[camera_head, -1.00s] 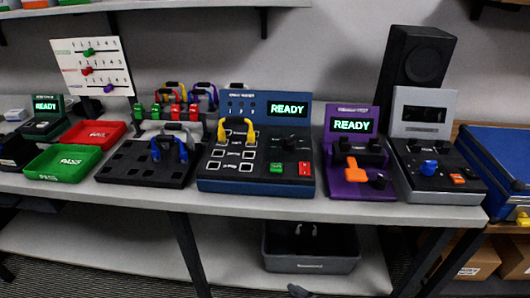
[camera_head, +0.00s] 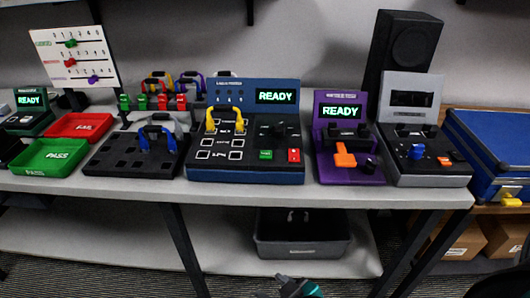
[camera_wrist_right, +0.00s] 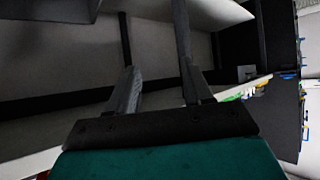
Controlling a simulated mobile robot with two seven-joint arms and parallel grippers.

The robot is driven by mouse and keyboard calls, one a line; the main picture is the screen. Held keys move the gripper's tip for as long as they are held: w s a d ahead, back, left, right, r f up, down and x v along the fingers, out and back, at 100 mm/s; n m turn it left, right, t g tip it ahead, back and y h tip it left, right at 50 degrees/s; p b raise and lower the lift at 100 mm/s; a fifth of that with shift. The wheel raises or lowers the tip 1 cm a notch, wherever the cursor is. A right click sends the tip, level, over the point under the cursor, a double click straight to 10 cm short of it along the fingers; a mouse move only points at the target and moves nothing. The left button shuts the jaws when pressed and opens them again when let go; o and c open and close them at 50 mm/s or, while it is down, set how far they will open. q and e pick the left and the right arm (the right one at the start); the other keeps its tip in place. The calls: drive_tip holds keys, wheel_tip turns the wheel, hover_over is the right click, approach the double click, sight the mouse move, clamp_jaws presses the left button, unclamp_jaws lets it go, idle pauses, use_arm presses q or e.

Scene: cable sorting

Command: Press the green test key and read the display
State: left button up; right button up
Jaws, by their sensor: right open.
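The blue tester (camera_head: 245,174) stands on the bench with a yellow cable lying across its left ports. Its green key (camera_head: 265,155) sits left of a red key (camera_head: 294,155) on the lower right of its panel. The tester's display (camera_head: 276,96) reads READY in green. My right gripper (camera_head: 281,279) is at the bottom of the head view, low in front of the bench and well apart from the key. In the right wrist view its two fingers (camera_wrist_right: 157,85) are spread, with nothing between them. My left gripper is not in view.
A purple device (camera_head: 350,170) also reading READY and a grey-black device (camera_head: 428,170) stand right of the tester. A black cable board (camera_head: 110,165), green tray (camera_head: 45,160) and red tray (camera_head: 80,125) lie left. A dark bin (camera_head: 300,245) is below the bench.

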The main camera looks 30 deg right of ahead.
clamp_jaws()
idle(1.2)
